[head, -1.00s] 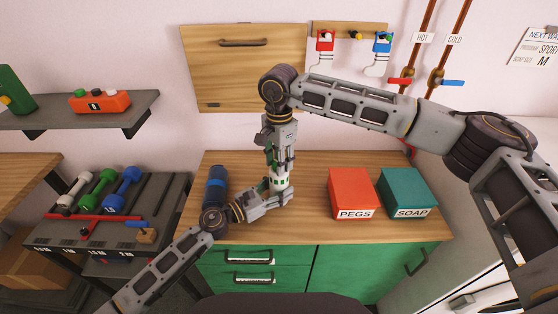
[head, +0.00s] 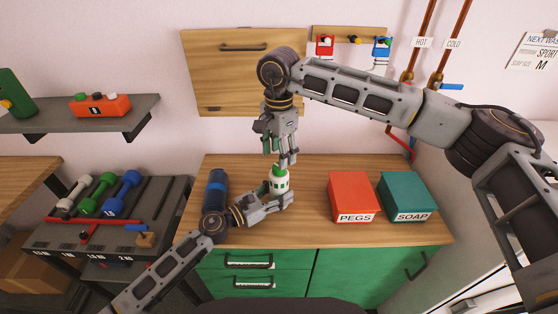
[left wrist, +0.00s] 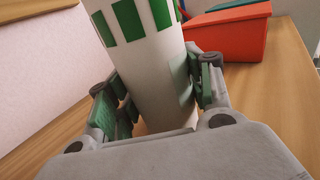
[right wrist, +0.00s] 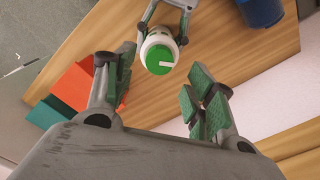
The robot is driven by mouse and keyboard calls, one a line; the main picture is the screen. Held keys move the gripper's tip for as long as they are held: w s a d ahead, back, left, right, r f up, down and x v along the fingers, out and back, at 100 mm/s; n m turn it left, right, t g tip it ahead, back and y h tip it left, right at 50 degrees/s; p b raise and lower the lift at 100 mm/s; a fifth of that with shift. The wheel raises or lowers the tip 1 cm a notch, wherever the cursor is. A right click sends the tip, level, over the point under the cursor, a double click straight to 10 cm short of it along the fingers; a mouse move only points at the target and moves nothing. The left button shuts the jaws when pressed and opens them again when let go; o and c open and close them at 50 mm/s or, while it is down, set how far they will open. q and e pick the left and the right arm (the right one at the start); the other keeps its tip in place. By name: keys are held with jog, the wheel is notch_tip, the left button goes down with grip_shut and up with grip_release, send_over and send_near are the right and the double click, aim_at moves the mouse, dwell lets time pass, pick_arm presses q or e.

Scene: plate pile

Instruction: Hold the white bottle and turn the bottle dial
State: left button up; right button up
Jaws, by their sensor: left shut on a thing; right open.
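The white bottle (head: 279,183) with green square marks stands upright over the wooden counter. Its green dial (right wrist: 160,59) with a white pointer line faces up in the right wrist view. My left gripper (head: 284,198) is shut around the lower body of the bottle; the left wrist view shows its pads on both sides of the white body (left wrist: 155,75). My right gripper (head: 280,160) points down just above the bottle, open and empty. In the right wrist view its fingers (right wrist: 160,85) are apart, with the dial beyond them.
A red PEGS box (head: 352,197) and a teal SOAP box (head: 406,196) stand on the counter (head: 310,225) to the right. A blue cylinder (head: 216,188) stands at the left. A shelf (head: 75,113) and a dumbbell rack (head: 150,195) are further left.

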notch_tip(320, 180, up, 8)
jog(key=shift+f, duration=0.25)
dwell(0.4)
pick_arm(q)
jog(key=o, duration=1.5)
jog(key=shift+o, duration=0.2)
jog(key=shift+s+a, duration=0.1)
jog(key=shift+a, duration=0.05)
jog(key=shift+v, duration=5.85)
